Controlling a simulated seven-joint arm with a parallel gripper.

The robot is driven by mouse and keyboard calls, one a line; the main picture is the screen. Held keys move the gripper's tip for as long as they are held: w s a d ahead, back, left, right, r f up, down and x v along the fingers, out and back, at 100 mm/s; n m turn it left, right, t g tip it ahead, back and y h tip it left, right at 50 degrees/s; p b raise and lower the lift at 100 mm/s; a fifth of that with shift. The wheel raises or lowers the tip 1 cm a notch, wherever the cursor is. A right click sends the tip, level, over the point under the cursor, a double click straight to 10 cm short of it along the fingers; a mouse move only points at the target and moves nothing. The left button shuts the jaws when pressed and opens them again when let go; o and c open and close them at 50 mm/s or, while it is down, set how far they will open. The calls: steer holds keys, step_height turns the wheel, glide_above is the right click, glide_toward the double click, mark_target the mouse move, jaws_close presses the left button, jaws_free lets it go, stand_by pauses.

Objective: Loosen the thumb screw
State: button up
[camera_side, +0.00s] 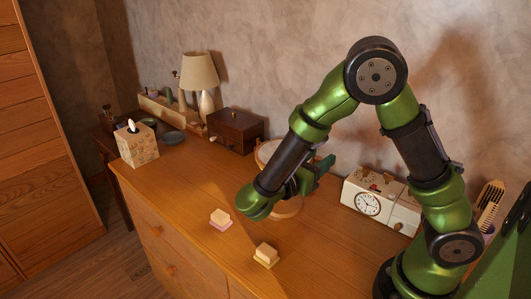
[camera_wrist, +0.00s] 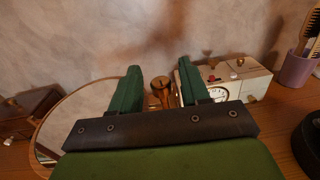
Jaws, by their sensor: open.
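A round mirror (camera_wrist: 75,118) with a thin wooden rim stands on the dresser, in the left of the wrist view. In the side view its rim (camera_side: 262,146) shows behind my arm, with its round wooden base (camera_side: 288,209) below. The thumb screw (camera_wrist: 162,88), a brown wooden knob, shows just right of the mirror. My gripper (camera_wrist: 159,68) is open, its two green fingers to either side of the knob in the wrist picture. I cannot tell whether they touch it. In the side view my gripper (camera_side: 316,176) is beside the mirror, and the knob is hidden.
A white clock radio (camera_side: 382,203) stands right of the mirror, near the wall. A wooden box (camera_side: 236,130), a lamp (camera_side: 201,75) and a tissue box (camera_side: 137,145) stand to the left. Two small blocks (camera_side: 220,219) (camera_side: 266,254) lie near the front edge. A brush cup (camera_wrist: 297,68) is far right.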

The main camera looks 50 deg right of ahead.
steer(key=shift+d, duration=0.25)
jaws_close()
steer(key=shift+t, duration=0.3)
steer(key=shift+n+t+y, duration=0.55)
steer(key=shift+n+t, duration=1)
steer(key=shift+t, duration=0.65)
steer(key=shift+n+t+y, duration=0.55)
steer(key=shift+n+t, duration=1)
steer(key=shift+t, duration=0.65)
